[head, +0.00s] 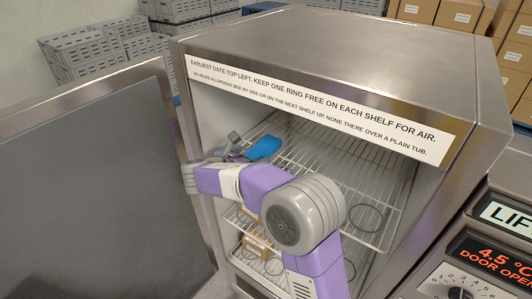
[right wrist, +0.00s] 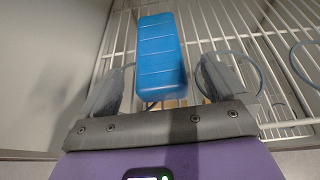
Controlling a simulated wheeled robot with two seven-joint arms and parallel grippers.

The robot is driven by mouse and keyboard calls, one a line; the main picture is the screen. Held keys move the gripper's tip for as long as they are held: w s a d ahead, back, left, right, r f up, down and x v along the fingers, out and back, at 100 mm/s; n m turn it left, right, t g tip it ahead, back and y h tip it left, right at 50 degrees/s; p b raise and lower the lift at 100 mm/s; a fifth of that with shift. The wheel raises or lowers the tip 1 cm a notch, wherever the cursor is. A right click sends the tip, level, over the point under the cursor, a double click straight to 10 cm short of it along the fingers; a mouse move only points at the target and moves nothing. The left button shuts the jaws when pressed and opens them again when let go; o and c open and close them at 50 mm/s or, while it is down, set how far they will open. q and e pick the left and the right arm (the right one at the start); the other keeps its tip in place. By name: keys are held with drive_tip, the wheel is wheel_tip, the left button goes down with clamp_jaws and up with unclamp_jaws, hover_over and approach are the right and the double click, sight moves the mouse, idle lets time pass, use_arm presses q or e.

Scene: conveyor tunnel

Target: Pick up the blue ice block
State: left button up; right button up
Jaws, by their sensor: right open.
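The blue ice block (head: 263,147) lies on the top wire shelf inside the open steel fridge, toward its left side. In the right wrist view the ice block (right wrist: 160,55) is a ribbed blue slab, with its near end between my right gripper's fingers. My right gripper (head: 237,146) reaches into the fridge at the block. In the right wrist view the right gripper (right wrist: 158,85) is open, with a gap on each side of the block. My left gripper is not in view.
The fridge door (head: 95,185) stands open at left. The wire shelf (head: 335,165) has rings on it, one empty ring (head: 365,217) at right. Small boxes (head: 258,245) sit on lower shelves. A control panel (head: 490,255) is at right. Crates (head: 85,60) and cartons (head: 460,15) stand behind.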

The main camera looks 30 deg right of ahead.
sight(255, 154)
drive_tip(key=x, duration=0.5)
drive_tip(key=shift+w+d+f, duration=0.2)
drive_tip(key=shift+d+f, duration=0.05)
drive_tip(key=shift+f, duration=0.1)
drive_tip(key=shift+r, duration=0.1)
drive_tip(key=c, duration=1.3)
wheel_tip(255, 154, up, 10)
drive_tip(key=shift+p, duration=0.8)
drive_tip(key=o, duration=0.7)
drive_tip(key=c, duration=1.1)
